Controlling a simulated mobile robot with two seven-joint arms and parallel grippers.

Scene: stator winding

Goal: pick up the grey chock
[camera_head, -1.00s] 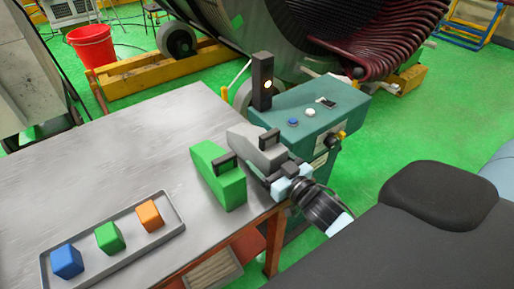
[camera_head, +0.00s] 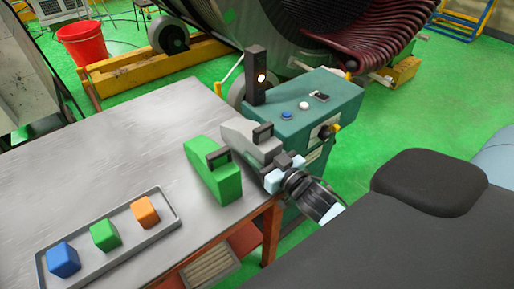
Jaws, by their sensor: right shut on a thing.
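The grey chock (camera_head: 238,135) is a wedge-shaped block with a dark handle at the right edge of the metal table. My right gripper (camera_head: 276,170) reaches it from the lower right and is shut on the chock, near its handle end. The jaws partly hide that end. I cannot tell whether the chock is clear of the table top. The left gripper is not in view.
A green chock (camera_head: 213,178) stands close to the left of the grey one. A grey tray (camera_head: 112,258) holds blue, green and orange blocks on the table (camera_head: 100,165). A teal control box (camera_head: 318,105) with a lamp post stands just behind the table's right edge.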

